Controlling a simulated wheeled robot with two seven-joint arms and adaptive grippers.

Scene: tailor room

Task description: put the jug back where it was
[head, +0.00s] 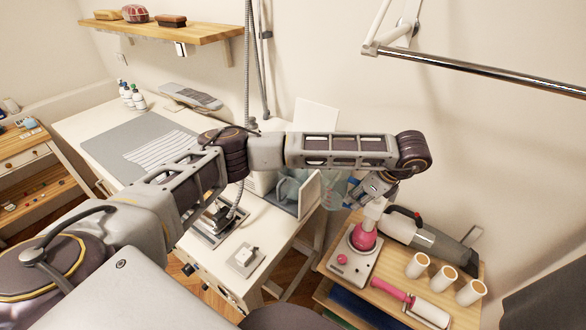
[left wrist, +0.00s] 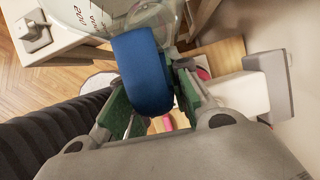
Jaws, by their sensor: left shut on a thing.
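The jug (head: 333,195) is clear, with red marks and a blue handle. In the head view it hangs beside the right end of the white table, partly hidden behind my left arm. My left gripper (head: 362,189) is at its right side, by the handle. In the left wrist view the blue handle (left wrist: 142,75) lies between the green-padded fingers of my left gripper (left wrist: 150,88), which is shut on it. The clear jug body (left wrist: 95,14) is at the top, cut off by the frame edge. My right gripper is not in view.
A wooden-topped cart (head: 390,292) stands below right, with a pink-and-white device (head: 361,241), a handheld vacuum (head: 428,239), several white rolls (head: 417,265) and a lint roller (head: 405,300). The white table (head: 92,134) holds a grey mat (head: 125,145). A metal rail (head: 480,70) crosses upper right.

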